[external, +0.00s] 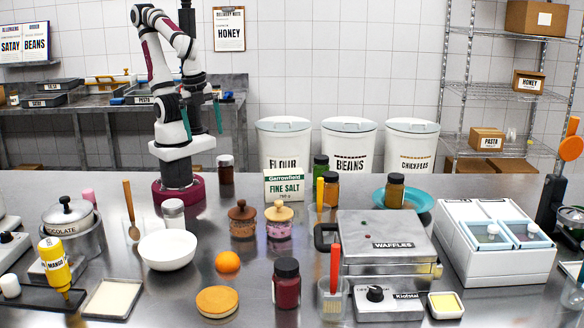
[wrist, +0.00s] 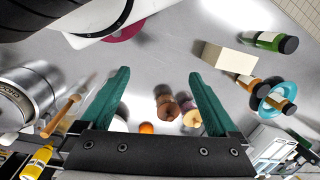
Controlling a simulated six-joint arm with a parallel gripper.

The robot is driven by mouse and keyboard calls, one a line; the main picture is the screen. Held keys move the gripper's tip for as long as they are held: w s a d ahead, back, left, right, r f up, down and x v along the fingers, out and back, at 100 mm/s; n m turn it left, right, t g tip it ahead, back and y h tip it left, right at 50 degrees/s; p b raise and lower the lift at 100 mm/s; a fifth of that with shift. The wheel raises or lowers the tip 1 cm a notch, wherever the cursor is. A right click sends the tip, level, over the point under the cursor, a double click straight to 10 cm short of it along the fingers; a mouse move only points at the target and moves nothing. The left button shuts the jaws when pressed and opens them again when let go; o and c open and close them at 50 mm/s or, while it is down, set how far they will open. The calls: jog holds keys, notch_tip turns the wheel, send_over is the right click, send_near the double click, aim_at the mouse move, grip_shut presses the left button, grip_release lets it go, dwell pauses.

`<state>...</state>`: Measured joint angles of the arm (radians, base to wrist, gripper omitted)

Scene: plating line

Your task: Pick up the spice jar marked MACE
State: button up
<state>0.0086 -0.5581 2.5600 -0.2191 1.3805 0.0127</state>
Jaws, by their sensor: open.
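Several spice jars stand on the steel counter; none shows a label I can read, so I cannot tell which is MACE. A brown jar (external: 226,176) stands near my base, a green jar (external: 320,170) and an amber jar (external: 330,192) right of the salt box, another amber jar (external: 394,192) on a blue plate (external: 418,196), a dark red jar (external: 286,288) in front and a pale jar (external: 173,218) behind the bowl. In the wrist view, the green jar (wrist: 268,41) and amber jars (wrist: 250,84) lie right of my fingers. My gripper (external: 203,134) is open, empty, high above the counter.
The salt box (external: 284,189), two lidded pots (external: 278,220), a white bowl (external: 166,250) and an orange (external: 228,262) crowd the middle. A waffle maker (external: 385,240) and white bin (external: 495,240) stand right, a chocolate pot (external: 72,225) left. Bare counter shows near the front left.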

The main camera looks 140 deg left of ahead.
jog(key=w+n+g+h, duration=0.2)
jog(key=w+n+h, duration=0.35)
jog(key=n, duration=0.45)
jog(key=n+t+h, duration=0.2)
jog(key=n+t, duration=1.2)
jog(key=n, duration=1.3)
send_near(330, 173)
jog(key=x, duration=1.1)
grip_shut()
